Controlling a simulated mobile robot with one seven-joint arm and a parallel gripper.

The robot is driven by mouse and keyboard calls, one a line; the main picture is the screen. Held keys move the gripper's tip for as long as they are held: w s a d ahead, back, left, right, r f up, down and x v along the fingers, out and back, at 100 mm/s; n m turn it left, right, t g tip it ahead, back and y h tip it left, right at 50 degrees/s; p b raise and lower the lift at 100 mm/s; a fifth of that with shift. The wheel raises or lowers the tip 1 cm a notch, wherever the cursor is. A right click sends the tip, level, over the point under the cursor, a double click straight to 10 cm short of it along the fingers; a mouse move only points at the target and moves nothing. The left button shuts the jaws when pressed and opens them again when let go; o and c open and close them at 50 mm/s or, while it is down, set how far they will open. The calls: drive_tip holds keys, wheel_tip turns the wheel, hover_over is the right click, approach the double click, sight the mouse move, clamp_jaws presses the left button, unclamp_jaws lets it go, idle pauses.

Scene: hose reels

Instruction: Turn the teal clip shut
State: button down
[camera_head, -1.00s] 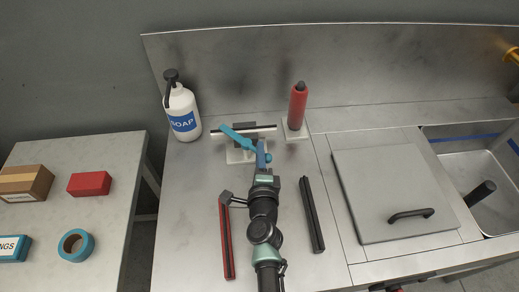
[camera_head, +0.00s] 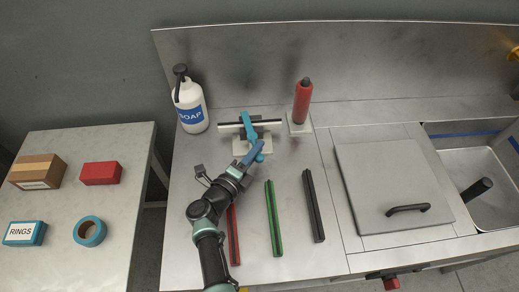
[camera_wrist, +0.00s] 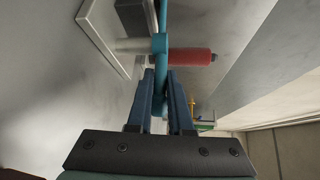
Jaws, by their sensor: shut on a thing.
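The teal clip (camera_head: 247,119) is a narrow bar on a pale block (camera_head: 240,148) at the back of the steel counter. It crosses a white-and-black rail (camera_head: 231,124) and points toward the back wall, leaning slightly left. My gripper (camera_head: 257,148) is at the clip's near end, coming from the front left. In the wrist view the two blue fingers (camera_wrist: 161,92) are closed about the lower part of the teal clip (camera_wrist: 160,45). The fingers hide part of that end.
A soap bottle (camera_head: 190,105) stands left of the clip and a red bottle (camera_head: 302,100) right of it. Red (camera_head: 233,235), green (camera_head: 273,218) and black (camera_head: 313,205) strips lie in front. A grey lid (camera_head: 385,180) and sink (camera_head: 485,175) are further right.

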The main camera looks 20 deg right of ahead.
drive_tip(key=shift+s+a+f+m+g+h+b, duration=0.15)
drive_tip(key=shift+f+m+g+h+b, duration=0.15)
drive_tip(key=shift+m+g, duration=0.2)
drive_tip(key=shift+s+d+f+m+g+h+b, duration=0.1)
drive_tip(key=shift+s+f+m+g+h+b, duration=0.1)
drive_tip(key=shift+m+g+h+b, duration=0.3)
drive_tip(key=shift+a, duration=0.1)
drive_tip(key=c, duration=1)
unclamp_jaws()
drive_tip(key=shift+r+g, duration=0.1)
drive_tip(key=shift+g, duration=0.2)
drive_tip(key=shift+o, duration=0.8)
drive_tip(key=shift+r, duration=0.1)
drive_tip(key=shift+w+a+r, duration=0.1)
drive_tip(key=shift+a, duration=0.1)
drive_tip(key=shift+a+r, duration=0.1)
drive_tip(key=shift+a, duration=0.15)
drive_tip(key=v, duration=0.6)
drive_tip(key=p+v, duration=0.1)
drive_tip(key=v, duration=0.5)
drive_tip(key=shift+s, duration=0.3)
